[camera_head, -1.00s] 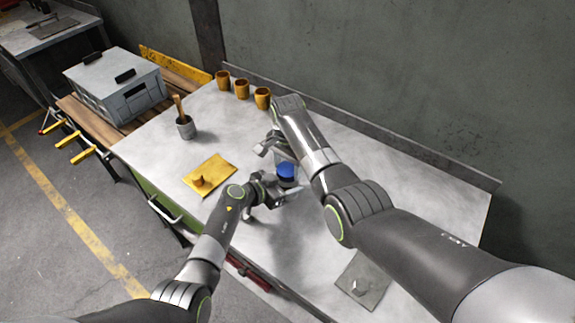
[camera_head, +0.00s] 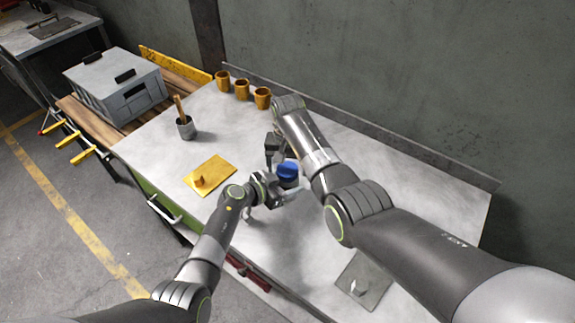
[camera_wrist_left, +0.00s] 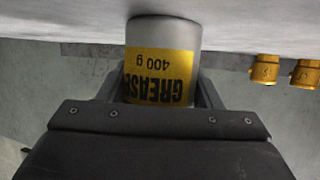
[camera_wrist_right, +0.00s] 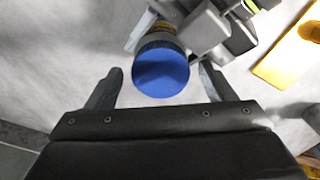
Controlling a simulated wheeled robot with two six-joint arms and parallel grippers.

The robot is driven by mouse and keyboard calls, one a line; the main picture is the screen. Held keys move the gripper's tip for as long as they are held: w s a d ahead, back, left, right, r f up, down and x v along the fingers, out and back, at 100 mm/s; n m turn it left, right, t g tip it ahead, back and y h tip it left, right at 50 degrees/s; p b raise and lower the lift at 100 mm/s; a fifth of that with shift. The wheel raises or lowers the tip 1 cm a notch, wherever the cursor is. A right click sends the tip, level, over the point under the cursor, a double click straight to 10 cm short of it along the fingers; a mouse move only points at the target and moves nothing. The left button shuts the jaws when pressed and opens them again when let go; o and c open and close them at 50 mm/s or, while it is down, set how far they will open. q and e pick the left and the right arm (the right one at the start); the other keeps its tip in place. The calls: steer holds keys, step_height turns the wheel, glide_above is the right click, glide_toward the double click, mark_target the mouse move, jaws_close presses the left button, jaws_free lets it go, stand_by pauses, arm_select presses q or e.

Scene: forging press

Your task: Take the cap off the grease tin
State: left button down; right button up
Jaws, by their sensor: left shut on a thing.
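The grease tin (camera_wrist_left: 160,62) is a silver cylinder with a yellow label, seen upside down in the left wrist view. Its blue cap (camera_head: 288,169) is on top and also fills the middle of the right wrist view (camera_wrist_right: 161,74). My left gripper (camera_head: 284,190) is shut around the tin's side from the left. I cannot tell whether the tin's base touches the table. My right gripper (camera_wrist_right: 158,84) is open above the cap, its two fingers apart on either side with gaps. In the head view the right arm partly hides it.
The grey workbench (camera_head: 240,128) holds a yellow plate with a knob (camera_head: 215,172), a grey cup with a wooden handle (camera_head: 186,128), three orange cups (camera_head: 242,89) at the back, and a grey plate (camera_head: 364,281) at the front right. A grey toolbox (camera_head: 117,85) stands left.

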step_height(320, 180, up, 4)
steer(key=shift+r, duration=0.3)
steer(key=shift+c, duration=0.5)
steer(key=m, duration=0.2)
steer(key=r+m, duration=0.2)
steer(key=m, duration=0.1)
steer(key=shift+m, duration=0.3)
steer(key=m, duration=0.2)
steer(key=r+m, duration=0.1)
steer(key=m, duration=0.1)
steer(key=shift+r+m, duration=0.15)
steer(key=shift+m, duration=0.15)
steer(key=shift+f, duration=3.95)
